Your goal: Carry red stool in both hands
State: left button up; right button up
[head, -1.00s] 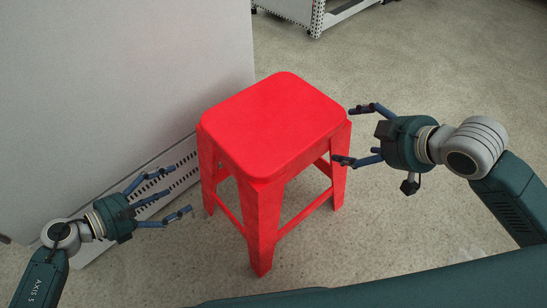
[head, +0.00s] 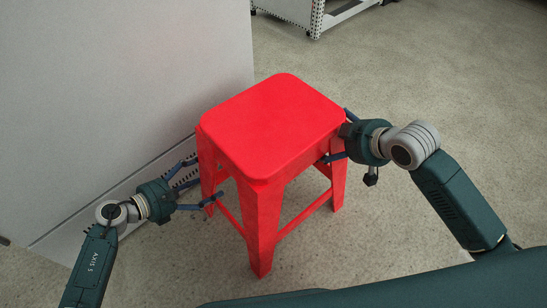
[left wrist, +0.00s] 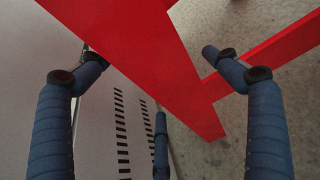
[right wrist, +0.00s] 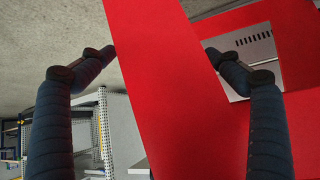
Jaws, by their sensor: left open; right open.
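The red stool (head: 272,124) stands upright on the floor in the middle of the head view. My left gripper (head: 201,182) is open at the stool's left leg. In the left wrist view the red leg (left wrist: 150,55) lies between the spread blue fingers (left wrist: 158,75). My right gripper (head: 337,137) is open at the stool's right leg, just under the seat edge. In the right wrist view a red leg (right wrist: 165,80) passes between its spread fingers (right wrist: 160,62). The right fingertips are partly hidden behind the stool in the head view.
A grey cabinet (head: 120,80) with a slotted lower panel stands close behind and left of the stool, near my left gripper. A perforated white frame (head: 318,15) stands at the top. The speckled floor (head: 440,80) to the right is clear.

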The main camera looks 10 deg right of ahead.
pick_arm(q)
jog(key=c, duration=1.8)
pick_arm(e)
jog(key=c, duration=1.8)
pick_arm(q)
jog(key=shift+s+f, duration=0.1)
jog(key=shift+c, duration=1.1)
pick_arm(e)
jog(key=shift+c, duration=1.3)
jog(key=shift+s+f, duration=0.1)
